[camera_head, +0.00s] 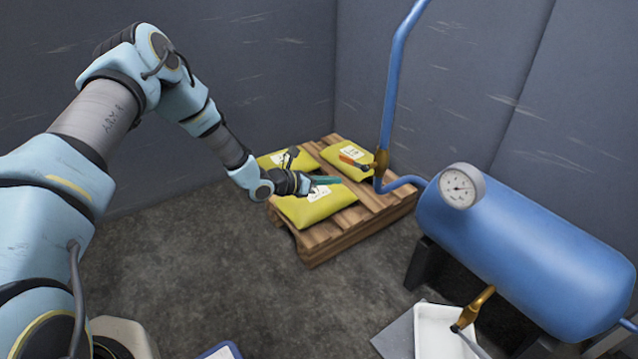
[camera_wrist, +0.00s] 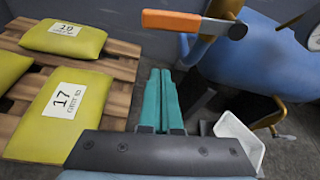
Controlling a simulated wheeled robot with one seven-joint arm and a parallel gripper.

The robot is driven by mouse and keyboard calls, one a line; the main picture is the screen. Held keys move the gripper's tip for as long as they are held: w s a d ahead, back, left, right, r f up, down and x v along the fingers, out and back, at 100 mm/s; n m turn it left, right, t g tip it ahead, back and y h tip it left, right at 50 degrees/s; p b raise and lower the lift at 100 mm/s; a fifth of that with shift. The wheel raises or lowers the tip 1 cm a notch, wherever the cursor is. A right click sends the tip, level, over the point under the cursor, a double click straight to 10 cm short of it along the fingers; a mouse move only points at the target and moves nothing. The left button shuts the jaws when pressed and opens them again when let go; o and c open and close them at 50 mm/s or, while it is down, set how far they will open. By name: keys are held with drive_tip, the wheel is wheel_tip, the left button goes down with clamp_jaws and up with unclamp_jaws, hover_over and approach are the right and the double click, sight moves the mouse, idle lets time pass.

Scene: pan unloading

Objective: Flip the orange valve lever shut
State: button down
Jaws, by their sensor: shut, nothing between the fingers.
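The orange valve lever (camera_head: 352,161) sticks out to the left from a brass valve (camera_head: 380,164) on the blue pipe, above the pallet. In the wrist view the orange lever (camera_wrist: 172,21) lies nearly level across the top, with its grey metal end and pivot (camera_wrist: 237,31) at its right. My gripper (camera_head: 337,180) has teal fingers and is below and in front of the lever in the head view. In the wrist view my gripper (camera_wrist: 160,74) is shut and empty, its tips apart from the lever in the picture. The depth of the gap is hard to tell.
Yellow-green numbered bags (camera_head: 314,206) lie on a wooden pallet (camera_head: 330,242) under my gripper. A blue tank (camera_head: 530,255) with a gauge (camera_head: 458,187) stands at right. A lower brass outlet (camera_head: 474,306) is over a white tray (camera_head: 432,330). Grey walls close the back.

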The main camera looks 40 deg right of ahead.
sight(343, 161)
drive_tip(key=shift+w+d+r+b, duration=0.2)
drive_tip(key=shift+d+r+b, duration=0.1)
drive_tip(key=shift+d+r, duration=1.15)
drive_tip(key=shift+r, duration=0.1)
drive_tip(key=shift+w+r+p, duration=0.2)
drive_tip(key=shift+r+p, duration=0.3)
drive_tip(key=shift+w+r+p, duration=0.15)
drive_tip(key=shift+r+p, duration=0.35)
drive_tip(key=shift+f, duration=0.1)
